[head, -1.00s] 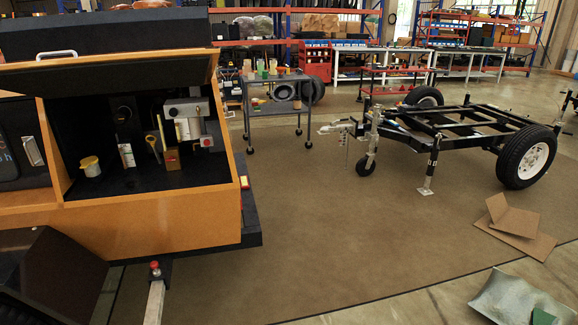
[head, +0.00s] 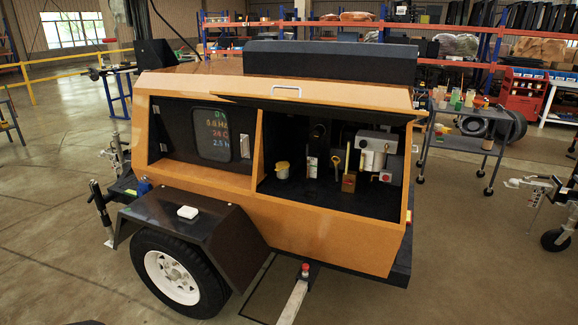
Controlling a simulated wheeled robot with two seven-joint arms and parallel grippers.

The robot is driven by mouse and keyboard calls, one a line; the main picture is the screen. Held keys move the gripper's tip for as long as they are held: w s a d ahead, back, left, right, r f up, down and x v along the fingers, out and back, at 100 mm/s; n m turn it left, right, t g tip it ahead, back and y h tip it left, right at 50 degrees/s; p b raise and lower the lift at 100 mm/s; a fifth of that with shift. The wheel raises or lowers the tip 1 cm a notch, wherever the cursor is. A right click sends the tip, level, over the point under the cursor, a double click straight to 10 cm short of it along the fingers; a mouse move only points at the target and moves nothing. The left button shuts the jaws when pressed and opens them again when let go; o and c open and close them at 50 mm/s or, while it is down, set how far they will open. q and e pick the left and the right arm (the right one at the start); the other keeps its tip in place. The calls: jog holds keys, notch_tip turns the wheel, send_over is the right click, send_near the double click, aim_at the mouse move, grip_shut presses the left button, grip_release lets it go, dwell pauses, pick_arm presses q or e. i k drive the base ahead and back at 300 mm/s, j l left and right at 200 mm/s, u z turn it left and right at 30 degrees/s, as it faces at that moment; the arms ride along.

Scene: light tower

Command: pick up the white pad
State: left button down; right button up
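The white pad (head: 187,212) is a small, flat, rounded square. It lies on the flat top of the black fender (head: 228,240), above the left wheel of the orange trailer unit. Nothing covers it. Neither of my grippers shows in the head view.
A grey outrigger beam (head: 292,303) with a red knob juts toward me. A grey cart (head: 465,144) stands at the right.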

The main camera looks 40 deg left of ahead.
aim_at(187, 212)
jog(key=u, duration=1.85)
